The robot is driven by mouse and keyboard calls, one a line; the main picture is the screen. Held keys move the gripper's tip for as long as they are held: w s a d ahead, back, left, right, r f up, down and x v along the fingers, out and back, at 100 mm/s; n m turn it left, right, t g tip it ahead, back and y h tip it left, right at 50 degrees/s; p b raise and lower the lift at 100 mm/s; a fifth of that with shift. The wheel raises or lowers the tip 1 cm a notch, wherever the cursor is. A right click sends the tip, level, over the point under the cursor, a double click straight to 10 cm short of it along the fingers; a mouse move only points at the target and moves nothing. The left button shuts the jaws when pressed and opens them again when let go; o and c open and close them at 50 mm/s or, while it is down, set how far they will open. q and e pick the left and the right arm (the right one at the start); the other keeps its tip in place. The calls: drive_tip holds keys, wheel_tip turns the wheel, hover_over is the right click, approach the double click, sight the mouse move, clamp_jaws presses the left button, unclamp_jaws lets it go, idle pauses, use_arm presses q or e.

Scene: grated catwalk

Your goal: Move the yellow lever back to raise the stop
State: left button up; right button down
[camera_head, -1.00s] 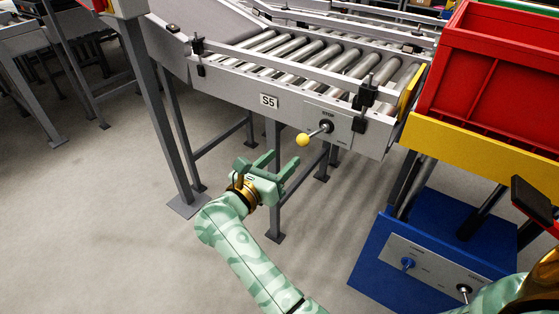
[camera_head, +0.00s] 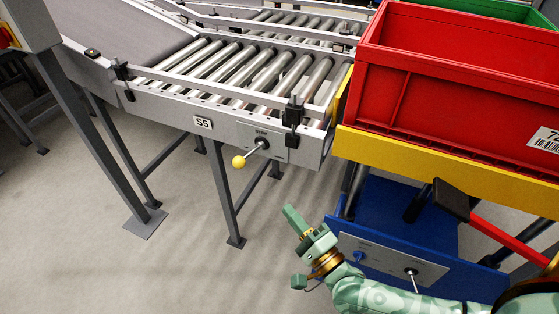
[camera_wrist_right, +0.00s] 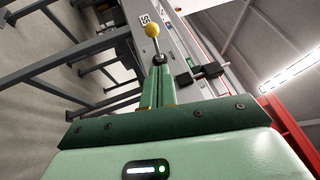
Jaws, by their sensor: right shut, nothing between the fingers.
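The lever with a yellow ball knob (camera_head: 239,161) is on the side panel of the roller conveyor, below a small label. Its rod slants down and left from its pivot to the knob. My right gripper (camera_head: 291,212) is shut and empty, below and right of the knob and apart from it. In the right wrist view the closed fingers (camera_wrist_right: 158,84) point toward the lever, whose yellow knob (camera_wrist_right: 152,30) shows beyond them. A yellow plate (camera_head: 341,93) stands at the right end of the rollers; whether it is the stop I cannot tell. My left gripper is not in view.
The roller conveyor (camera_head: 170,108) carries an S5 tag. A red crate (camera_head: 420,105) sits on a yellow-edged stand at right, above a blue base (camera_head: 385,215) with its own small lever (camera_head: 411,273). Grey legs (camera_head: 225,195) stand under the conveyor.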

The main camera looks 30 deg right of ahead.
sight(243, 167)
use_arm(q)
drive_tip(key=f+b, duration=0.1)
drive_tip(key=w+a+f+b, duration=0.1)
drive_tip(key=b, duration=0.1)
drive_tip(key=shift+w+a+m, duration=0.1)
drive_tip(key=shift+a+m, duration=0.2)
use_arm(e)
drive_tip(key=shift+n+g+y, duration=0.3)
drive_tip(key=shift+n+y, duration=0.2)
drive_tip(key=x, duration=0.9)
drive_tip(key=a+x, duration=0.1)
drive_tip(key=x, duration=0.4)
drive_tip(key=shift+a+f, duration=0.15)
drive_tip(key=shift+f, duration=0.1)
